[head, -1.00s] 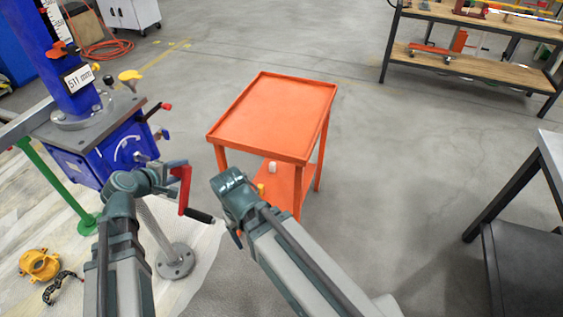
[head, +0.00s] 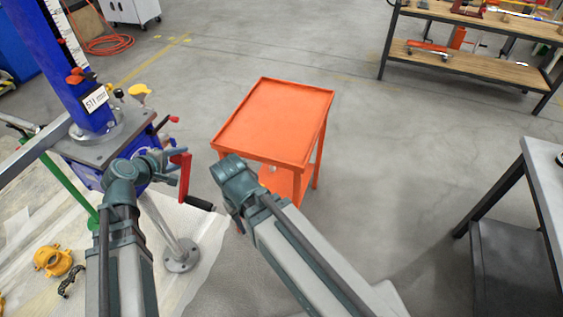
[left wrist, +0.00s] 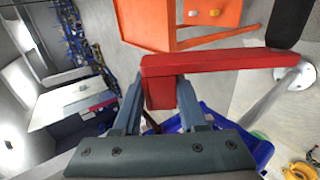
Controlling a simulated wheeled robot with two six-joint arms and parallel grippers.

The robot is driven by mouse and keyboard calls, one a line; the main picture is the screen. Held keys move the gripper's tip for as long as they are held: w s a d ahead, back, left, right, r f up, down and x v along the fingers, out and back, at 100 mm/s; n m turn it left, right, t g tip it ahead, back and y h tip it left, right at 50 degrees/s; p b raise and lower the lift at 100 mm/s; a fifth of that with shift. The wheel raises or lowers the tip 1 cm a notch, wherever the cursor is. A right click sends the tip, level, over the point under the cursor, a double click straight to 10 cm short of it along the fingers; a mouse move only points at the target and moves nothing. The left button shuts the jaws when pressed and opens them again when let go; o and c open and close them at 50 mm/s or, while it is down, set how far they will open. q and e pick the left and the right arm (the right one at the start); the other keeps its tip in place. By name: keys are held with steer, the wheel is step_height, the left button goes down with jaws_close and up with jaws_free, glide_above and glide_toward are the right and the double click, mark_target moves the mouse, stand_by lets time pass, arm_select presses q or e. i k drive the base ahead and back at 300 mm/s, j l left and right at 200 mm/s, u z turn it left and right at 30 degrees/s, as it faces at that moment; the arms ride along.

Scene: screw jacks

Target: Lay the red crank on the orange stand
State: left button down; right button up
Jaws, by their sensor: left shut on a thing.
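The red crank (head: 182,175) with its black grip (head: 200,203) is in my left gripper (head: 170,160), to the right of the blue jack's housing. In the left wrist view my left gripper (left wrist: 160,100) is shut on the hub end of the red crank (left wrist: 215,62); its arm extends right to the black grip (left wrist: 289,25). The orange stand (head: 275,120) stands ahead with a bare, rimmed top; part of it shows at the top of the left wrist view (left wrist: 147,24). My right gripper (head: 238,215) points down in front of the stand, its jaws mostly hidden.
The blue screw jack (head: 85,100) stands at left, with a grey support post (head: 165,230) on a round foot. Yellow clamps (head: 58,260) lie on the floor. A grey workbench (head: 545,165) is at right, a shelf (head: 470,60) behind. Floor around the stand is clear.

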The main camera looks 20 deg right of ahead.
mark_target(273, 124)
steer(key=k, duration=0.65)
steer(key=l+u, duration=0.1)
steer(key=u, duration=1.65)
steer(key=k+l, duration=0.1)
steer(key=l, duration=1.75)
steer(key=k+l, duration=0.1)
steer(key=l, duration=3.6)
steer(key=k+l, duration=0.1)
steer(key=l, duration=0.25)
steer(key=k+l, duration=0.15)
steer(key=l, duration=0.2)
steer(key=k+l+u, duration=0.1)
steer(key=l, duration=0.25)
steer(key=k+l, duration=0.1)
steer(key=l, duration=0.25)
steer(key=k+l+u, duration=0.1)
steer(key=l, duration=0.2)
